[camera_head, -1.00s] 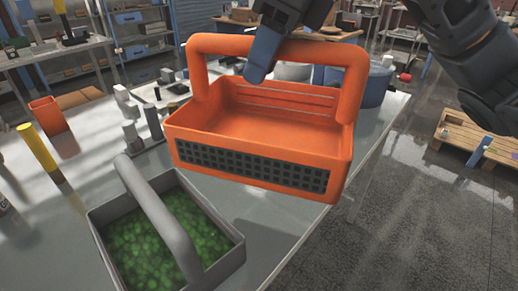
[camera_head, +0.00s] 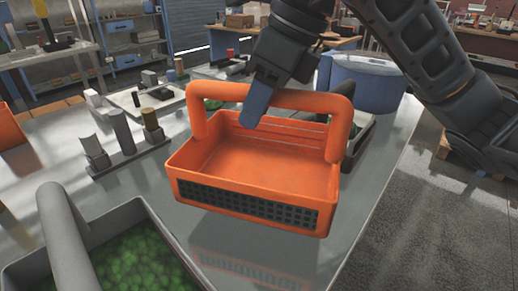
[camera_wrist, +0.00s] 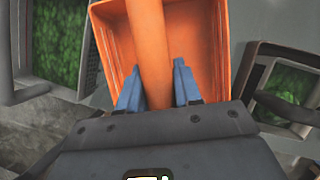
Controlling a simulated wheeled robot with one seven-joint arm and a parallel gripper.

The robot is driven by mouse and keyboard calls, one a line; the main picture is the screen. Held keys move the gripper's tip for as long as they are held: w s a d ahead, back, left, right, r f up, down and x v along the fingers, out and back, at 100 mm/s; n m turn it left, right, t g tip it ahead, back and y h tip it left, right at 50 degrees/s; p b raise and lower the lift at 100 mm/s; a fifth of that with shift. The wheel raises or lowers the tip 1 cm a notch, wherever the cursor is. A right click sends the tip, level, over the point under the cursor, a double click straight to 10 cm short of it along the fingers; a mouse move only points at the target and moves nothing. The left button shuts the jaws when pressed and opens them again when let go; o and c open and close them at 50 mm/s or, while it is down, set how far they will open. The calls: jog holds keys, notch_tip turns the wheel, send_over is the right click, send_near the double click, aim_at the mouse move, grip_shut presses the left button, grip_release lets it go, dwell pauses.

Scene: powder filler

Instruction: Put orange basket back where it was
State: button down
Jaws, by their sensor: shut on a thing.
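The orange basket (camera_head: 255,172) is empty and roughly level, with a dark mesh panel on its front side. In the head view it hangs over the grey table (camera_head: 225,255), and its reflection shows on the tabletop beneath. My gripper (camera_head: 252,110) comes down from above and is shut on the middle of the basket's handle. In the wrist view the blue fingers of my gripper (camera_wrist: 159,85) lie on both sides of the orange handle (camera_wrist: 148,45). The basket's exact height above the table is hard to tell.
A grey basket of green pieces (camera_head: 100,235) stands at the front left. Another dark container with green contents (camera_wrist: 285,95) stands to the right in the wrist view. A holder with cylinders (camera_head: 125,155) is left of the basket; a blue round container (camera_head: 365,80) stands behind it.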

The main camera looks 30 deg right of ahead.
jog(key=shift+f, duration=2.9)
jog(key=c, duration=0.8)
grip_release()
jog(key=shift+r, duration=0.1)
jog(key=v, duration=1.2)
jog(key=shift+r, duration=0.15)
